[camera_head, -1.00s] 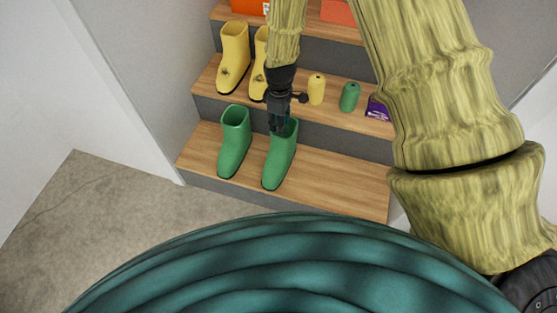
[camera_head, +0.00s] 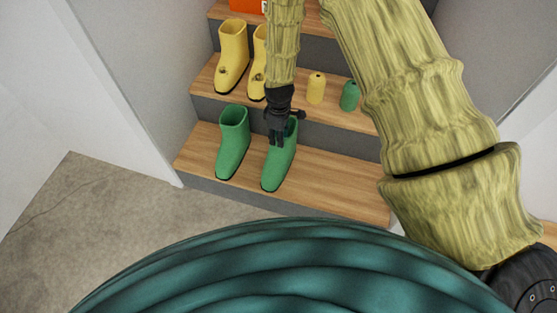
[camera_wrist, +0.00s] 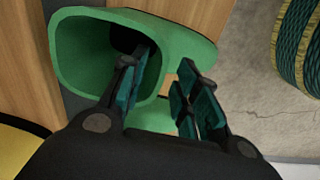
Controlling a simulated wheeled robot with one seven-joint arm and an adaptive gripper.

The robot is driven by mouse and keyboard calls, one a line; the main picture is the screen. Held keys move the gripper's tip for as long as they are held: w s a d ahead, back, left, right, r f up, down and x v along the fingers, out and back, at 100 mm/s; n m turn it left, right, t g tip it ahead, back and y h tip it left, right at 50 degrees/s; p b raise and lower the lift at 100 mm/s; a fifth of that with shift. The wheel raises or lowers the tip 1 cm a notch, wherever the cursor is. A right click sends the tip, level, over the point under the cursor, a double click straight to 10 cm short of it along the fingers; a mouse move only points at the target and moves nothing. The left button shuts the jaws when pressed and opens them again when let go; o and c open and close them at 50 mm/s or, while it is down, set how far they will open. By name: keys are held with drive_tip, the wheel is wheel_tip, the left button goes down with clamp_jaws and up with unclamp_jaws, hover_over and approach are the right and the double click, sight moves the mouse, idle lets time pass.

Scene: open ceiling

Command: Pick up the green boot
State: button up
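Two green boots stand upright on the lowest wooden step: a left green boot (camera_head: 233,145) and a right green boot (camera_head: 278,165). My gripper (camera_head: 276,142) is at the top of the right boot and hides part of its opening. In the wrist view the boot's wide opening (camera_wrist: 62,60) faces the camera. My gripper (camera_wrist: 170,80) is open there, with one finger inside the opening and the other outside. The boot's wall lies between the fingers, with a gap visible to the outer finger.
Yellow boots (camera_head: 232,58) stand on the step above, one partly behind my arm. A yellow bottle-like item (camera_head: 316,88) and a green one (camera_head: 350,95) stand to their right. An orange box (camera_head: 245,5) is higher up. The concrete floor (camera_head: 100,200) at left is clear.

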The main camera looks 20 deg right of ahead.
drive_tip(key=shift+f, duration=0.95)
clamp_jaws()
drive_tip(key=shift+r, duration=0.2)
